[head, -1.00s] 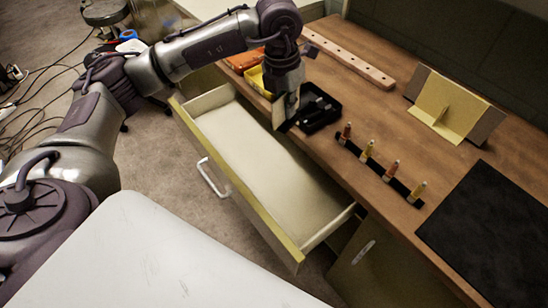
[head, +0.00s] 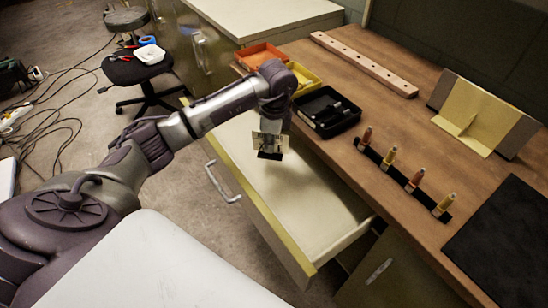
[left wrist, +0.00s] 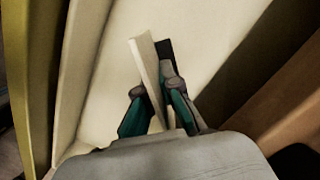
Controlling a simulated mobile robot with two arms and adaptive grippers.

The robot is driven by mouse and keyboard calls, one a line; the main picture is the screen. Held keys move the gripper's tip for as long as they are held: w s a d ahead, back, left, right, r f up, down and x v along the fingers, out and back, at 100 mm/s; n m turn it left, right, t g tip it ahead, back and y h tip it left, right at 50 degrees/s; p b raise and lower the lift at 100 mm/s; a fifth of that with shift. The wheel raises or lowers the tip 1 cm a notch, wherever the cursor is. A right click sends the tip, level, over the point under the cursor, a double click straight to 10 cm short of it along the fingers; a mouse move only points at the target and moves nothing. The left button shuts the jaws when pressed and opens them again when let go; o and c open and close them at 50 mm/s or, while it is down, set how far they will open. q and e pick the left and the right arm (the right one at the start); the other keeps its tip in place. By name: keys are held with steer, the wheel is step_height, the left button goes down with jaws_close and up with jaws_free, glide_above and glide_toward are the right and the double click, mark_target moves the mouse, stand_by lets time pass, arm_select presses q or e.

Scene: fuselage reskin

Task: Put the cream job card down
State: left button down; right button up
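My left gripper (head: 270,152) points down over the open drawer (head: 335,238) of the desk. In the left wrist view the cream job card (left wrist: 147,72) stands on edge between the two fingers of my left gripper (left wrist: 157,90), which are closed on it. A dark piece shows beside the card at the right finger; I cannot tell whether it is the finger pad. The pale drawer floor (left wrist: 195,45) lies beyond the fingertips and looks bare. The gap between card and floor is hard to judge. My right gripper is not in view.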

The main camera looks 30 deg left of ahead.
arm_select(q)
step_height(320, 180, down, 6)
steer(key=shift+r, duration=0.25)
steer(key=shift+f, duration=0.1)
steer(key=shift+f, duration=0.2)
steer(key=c, duration=1.3)
jaws_free()
steer(key=r, duration=0.8)
steer(key=d+r, duration=0.1)
steer(key=r, duration=0.3)
steer(key=shift+w+d+r, duration=0.1)
steer(key=shift+w+r, duration=0.1)
